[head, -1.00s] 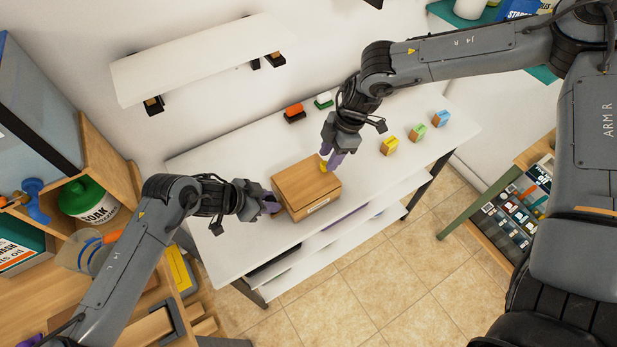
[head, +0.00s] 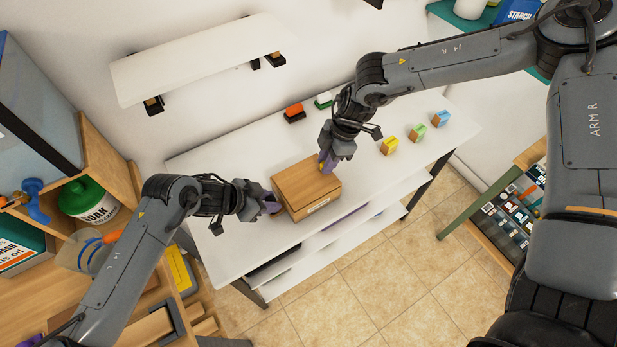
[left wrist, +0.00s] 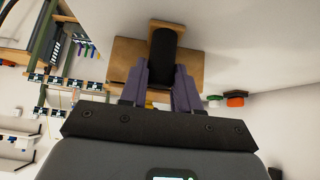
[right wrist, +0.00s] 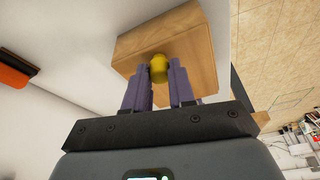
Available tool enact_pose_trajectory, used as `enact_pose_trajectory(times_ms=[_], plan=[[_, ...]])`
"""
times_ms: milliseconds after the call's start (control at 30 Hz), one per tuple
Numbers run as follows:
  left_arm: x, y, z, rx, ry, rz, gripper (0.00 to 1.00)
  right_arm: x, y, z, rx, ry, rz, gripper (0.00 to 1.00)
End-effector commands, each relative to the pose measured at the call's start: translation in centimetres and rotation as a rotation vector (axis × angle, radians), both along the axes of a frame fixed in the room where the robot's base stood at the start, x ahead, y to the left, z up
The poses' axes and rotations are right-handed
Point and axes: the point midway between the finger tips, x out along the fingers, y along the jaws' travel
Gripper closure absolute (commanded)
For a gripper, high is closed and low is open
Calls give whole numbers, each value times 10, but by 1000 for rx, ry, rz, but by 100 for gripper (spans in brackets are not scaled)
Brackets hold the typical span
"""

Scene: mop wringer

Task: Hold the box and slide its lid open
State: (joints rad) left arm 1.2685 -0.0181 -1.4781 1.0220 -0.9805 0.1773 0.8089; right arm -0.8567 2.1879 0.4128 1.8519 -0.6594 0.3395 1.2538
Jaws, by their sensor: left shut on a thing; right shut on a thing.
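The wooden box (head: 318,203) stands on the white table in the head view, with its brown lid (head: 303,183) covering the top. A pale label is on its front side. My left gripper (head: 272,204) is at the box's left side. In the left wrist view its purple fingers are shut on a black handle (left wrist: 164,52) in front of the box (left wrist: 126,60). My right gripper (head: 326,161) is at the box's far right side. In the right wrist view its fingers are shut on a yellow knob (right wrist: 158,68) against the box (right wrist: 190,40).
Yellow (head: 389,145), green (head: 417,132) and blue (head: 442,118) blocks stand to the right on the white table (head: 225,250). Red-black (head: 294,113) and green-white (head: 324,100) items lie at the back. A white shelf (head: 195,60) hangs on the wall.

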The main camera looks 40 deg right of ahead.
Motion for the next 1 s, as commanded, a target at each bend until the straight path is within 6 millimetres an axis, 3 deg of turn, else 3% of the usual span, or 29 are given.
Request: enact_pose_trajectory(times_ms=[1000], plan=[[0, 1, -1, 3, 1, 2, 100, -7, -44, 1, -1, -1, -3, 100]])
